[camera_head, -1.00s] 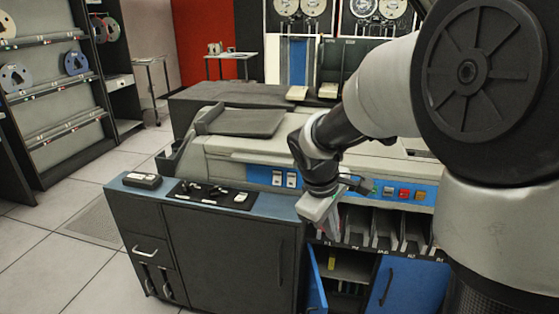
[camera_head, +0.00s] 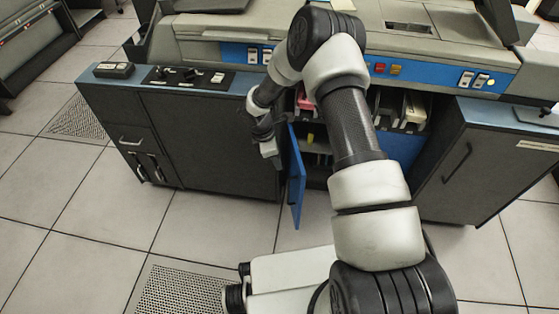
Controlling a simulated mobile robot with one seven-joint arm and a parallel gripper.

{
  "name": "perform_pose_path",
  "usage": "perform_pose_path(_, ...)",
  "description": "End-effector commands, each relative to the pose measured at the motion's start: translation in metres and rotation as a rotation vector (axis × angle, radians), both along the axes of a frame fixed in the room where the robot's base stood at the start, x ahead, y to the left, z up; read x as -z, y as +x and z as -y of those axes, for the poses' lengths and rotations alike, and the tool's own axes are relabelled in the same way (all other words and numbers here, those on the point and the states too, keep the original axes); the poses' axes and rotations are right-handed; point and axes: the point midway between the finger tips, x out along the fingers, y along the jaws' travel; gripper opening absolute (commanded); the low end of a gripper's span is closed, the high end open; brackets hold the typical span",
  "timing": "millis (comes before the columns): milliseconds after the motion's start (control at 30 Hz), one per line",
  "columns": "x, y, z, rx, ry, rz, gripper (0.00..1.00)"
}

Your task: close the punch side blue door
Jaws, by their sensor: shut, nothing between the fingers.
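The blue door (camera_head: 297,180) stands open on the left side of the cabinet opening, swung out towards me and seen nearly edge-on. The dark compartment (camera_head: 318,165) behind it shows small items inside. My gripper (camera_head: 271,160) is shut and empty, just left of the open door, near the grey cabinet front. Whether it touches the door I cannot tell. A second blue door (camera_head: 402,150) to the right is shut and partly hidden behind my arm.
The grey cabinet (camera_head: 215,140) with a control panel on top stands left of the opening. Another grey cabinet (camera_head: 480,165) juts out at the right. The tiled floor (camera_head: 215,225) in front is clear. Card bins (camera_head: 400,108) sit above the doors.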

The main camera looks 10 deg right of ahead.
Motion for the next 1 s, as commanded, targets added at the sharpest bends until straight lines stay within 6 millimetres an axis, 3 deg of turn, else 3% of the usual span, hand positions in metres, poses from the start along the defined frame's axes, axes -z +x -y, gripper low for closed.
perform_pose_path(33,0.016,-0.001,0.003,0.002,0.0,-0.003,0.0)
perform_pose_path(300,0.071,-0.001,0.017,0.002,0.0,-0.001,0.0)
perform_pose_path(433,0.066,0.001,0.039,0.005,0.0,0.002,0.0)
perform_pose_path(600,0.066,0.001,0.053,0.003,0.001,0.001,0.0)
perform_pose_path(1000,0.065,0.001,0.057,0.001,0.0,0.0,0.0)
